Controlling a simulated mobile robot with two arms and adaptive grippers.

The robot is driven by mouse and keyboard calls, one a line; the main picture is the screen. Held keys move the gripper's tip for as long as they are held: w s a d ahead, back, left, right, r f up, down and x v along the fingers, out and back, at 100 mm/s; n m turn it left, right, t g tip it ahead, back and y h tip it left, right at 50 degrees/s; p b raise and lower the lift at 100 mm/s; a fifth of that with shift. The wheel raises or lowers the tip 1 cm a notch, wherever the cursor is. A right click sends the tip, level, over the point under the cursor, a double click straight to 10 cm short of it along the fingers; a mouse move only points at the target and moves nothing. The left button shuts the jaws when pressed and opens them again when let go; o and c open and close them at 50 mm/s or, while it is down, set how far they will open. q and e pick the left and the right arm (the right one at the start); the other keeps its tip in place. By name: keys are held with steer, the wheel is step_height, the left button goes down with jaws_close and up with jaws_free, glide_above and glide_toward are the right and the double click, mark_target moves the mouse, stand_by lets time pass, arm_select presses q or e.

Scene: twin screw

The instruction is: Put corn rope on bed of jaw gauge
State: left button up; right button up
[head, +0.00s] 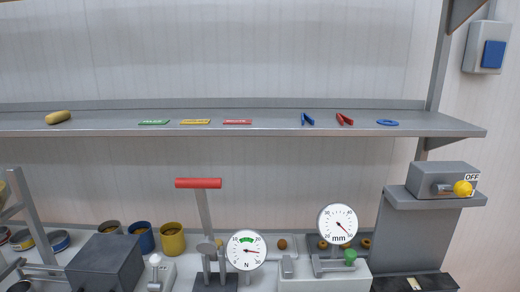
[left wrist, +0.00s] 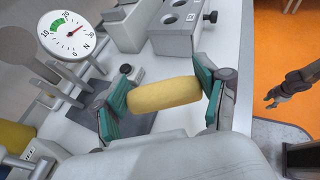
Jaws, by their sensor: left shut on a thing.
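My left gripper (left wrist: 163,98) is shut on a yellow corn rope (left wrist: 165,94). Its teal pads press the two ends, and it holds the rope above the white bench. In the head view the jaw gauge has a round mm dial (head: 338,224) above a grey bed (head: 328,266) with a green knob (head: 350,257). The lower part of the gauge is cut off by the frame edge. My left gripper does not show in the head view. My right gripper (left wrist: 270,100) shows small and dark over the orange floor in the left wrist view; its finger opening is unclear.
A force gauge with an N dial (head: 245,250) and a red-handled lever (head: 198,183) stands left of the jaw gauge. Another yellow roll (head: 58,117) lies on the shelf (head: 260,130). A grey block with holes (left wrist: 172,32) stands beyond the held rope. Cups (head: 172,240) stand at left.

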arm_select(q)
steer(key=a+n+t, duration=0.1)
steer(key=a, duration=0.7)
steer(key=shift+n+y, duration=0.3)
steer(key=shift+y, duration=0.1)
steer(key=s+d+r+m+g+h, duration=0.1)
steer(key=s+d+m+g+h, duration=0.2)
steer(key=d, duration=1.6)
steer(key=s+d+m+g, duration=0.4)
steer(key=s+d, duration=0.3)
steer(key=d, duration=0.4)
steer(key=shift+s+f+m+g, duration=0.3)
steer(key=shift+s+f, duration=0.1)
steer(key=shift+f, duration=0.05)
steer(key=shift+y, duration=0.3)
